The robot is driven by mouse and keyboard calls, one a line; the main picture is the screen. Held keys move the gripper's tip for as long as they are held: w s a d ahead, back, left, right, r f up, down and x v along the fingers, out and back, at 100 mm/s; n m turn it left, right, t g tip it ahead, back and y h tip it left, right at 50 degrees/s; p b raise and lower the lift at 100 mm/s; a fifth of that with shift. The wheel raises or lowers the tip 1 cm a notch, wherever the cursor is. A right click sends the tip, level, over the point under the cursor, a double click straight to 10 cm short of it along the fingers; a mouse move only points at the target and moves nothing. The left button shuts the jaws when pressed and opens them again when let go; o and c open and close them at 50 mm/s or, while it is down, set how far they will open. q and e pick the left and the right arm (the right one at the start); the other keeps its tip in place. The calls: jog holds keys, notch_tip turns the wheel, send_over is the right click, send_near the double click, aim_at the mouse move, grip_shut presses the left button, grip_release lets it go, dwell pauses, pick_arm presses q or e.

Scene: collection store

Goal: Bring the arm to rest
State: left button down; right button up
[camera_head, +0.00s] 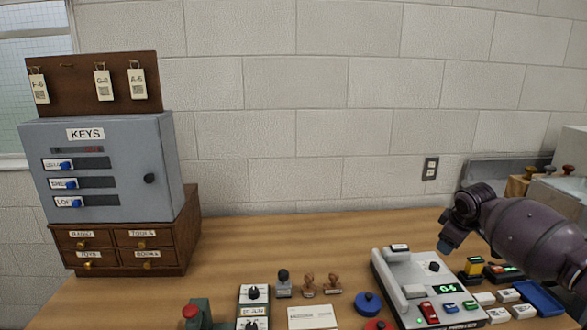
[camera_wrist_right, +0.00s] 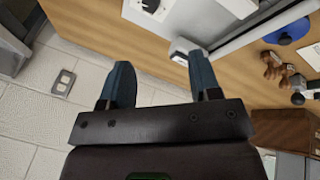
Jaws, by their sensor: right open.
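My right arm comes in from the right in the head view, with its gripper (camera_head: 446,246) above the desk just behind and beside the pale label device (camera_head: 392,275). In the right wrist view the two blue fingers of the right gripper (camera_wrist_right: 160,85) stand wide apart with nothing between them. Part of the pale device (camera_wrist_right: 182,48) shows beyond the fingertips there. My left gripper is in neither view.
The wooden desk (camera_head: 235,250) holds a grey key cabinet (camera_head: 110,215) on wooden drawers at left. Stamps (camera_head: 308,284) and ink pads (camera_head: 367,303) stand near the front. A blue tray (camera_head: 538,297) lies at right. The desk's back middle is clear.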

jog(key=s+a+f+n+t+y, duration=0.1)
jog(key=a+f+t+y, duration=0.15)
jog(key=a, duration=0.55)
jog(key=s+a+f+t+y, duration=0.1)
jog(key=s+a+t, duration=0.1)
jog(key=a+t, duration=0.35)
jog(key=s+a+f+y, duration=0.2)
jog(key=s+a+f, duration=0.2)
jog(key=s+a, duration=0.25)
jog(key=s+d+f+m+h, duration=0.1)
jog(key=s+f, duration=0.4)
jog(key=s, duration=0.7)
jog(key=s+d+f+m+g+h, duration=0.1)
jog(key=s+f, duration=0.5)
jog(key=s, duration=0.6)
jog(key=s+d+f+m+g+h, duration=0.1)
jog(key=s+d+f+m, duration=0.3)
jog(key=s, duration=0.8)
jog(key=shift+s+f+m+h, duration=0.4)
jog(key=shift+f+m+h, duration=0.45)
jog(key=shift+m, duration=0.05)
